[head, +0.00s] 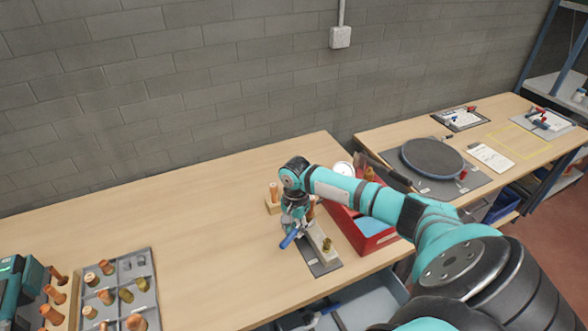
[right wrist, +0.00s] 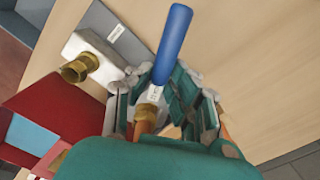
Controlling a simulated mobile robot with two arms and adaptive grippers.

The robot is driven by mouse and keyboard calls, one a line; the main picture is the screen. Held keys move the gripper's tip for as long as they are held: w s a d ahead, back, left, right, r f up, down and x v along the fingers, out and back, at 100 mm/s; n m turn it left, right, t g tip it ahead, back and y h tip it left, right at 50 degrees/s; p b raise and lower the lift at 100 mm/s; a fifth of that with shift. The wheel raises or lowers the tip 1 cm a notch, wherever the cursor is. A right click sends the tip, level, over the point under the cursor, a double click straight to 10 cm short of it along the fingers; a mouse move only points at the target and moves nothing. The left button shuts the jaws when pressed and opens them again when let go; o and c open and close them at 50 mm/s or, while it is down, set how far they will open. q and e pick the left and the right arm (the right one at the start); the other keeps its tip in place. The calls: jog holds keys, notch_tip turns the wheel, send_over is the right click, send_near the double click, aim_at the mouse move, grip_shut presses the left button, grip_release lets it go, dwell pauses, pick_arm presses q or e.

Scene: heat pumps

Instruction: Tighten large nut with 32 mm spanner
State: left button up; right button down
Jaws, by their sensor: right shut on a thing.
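My right gripper (head: 294,222) is low over the bench and shut on a blue-handled spanner (head: 289,239). In the right wrist view the spanner's blue handle (right wrist: 173,45) sticks out beyond the fingers (right wrist: 160,100). Its metal neck, with a small white label, is between the fingers. A brass fitting (right wrist: 145,120) shows close behind the neck, partly covered by my gripper. Whether the spanner's jaw is around a nut is hidden. A pale metal block (right wrist: 95,47) beside the gripper carries another brass fitting (right wrist: 78,68); this fitting also shows in the head view (head: 327,244). My left gripper is out of view.
A red tray (head: 372,243) stands just right of the block. A grey tray of fittings (head: 140,262) lies at left. An open drawer (head: 375,297) is below the front edge. The bench's left middle is clear.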

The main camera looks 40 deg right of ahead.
jog(key=shift+w+d, duration=0.1)
jog(key=shift+d, duration=0.2)
jog(key=shift+d, duration=0.2)
jog(key=shift+w+d, duration=0.1)
jog(key=shift+d, duration=0.25)
dwell(0.3)
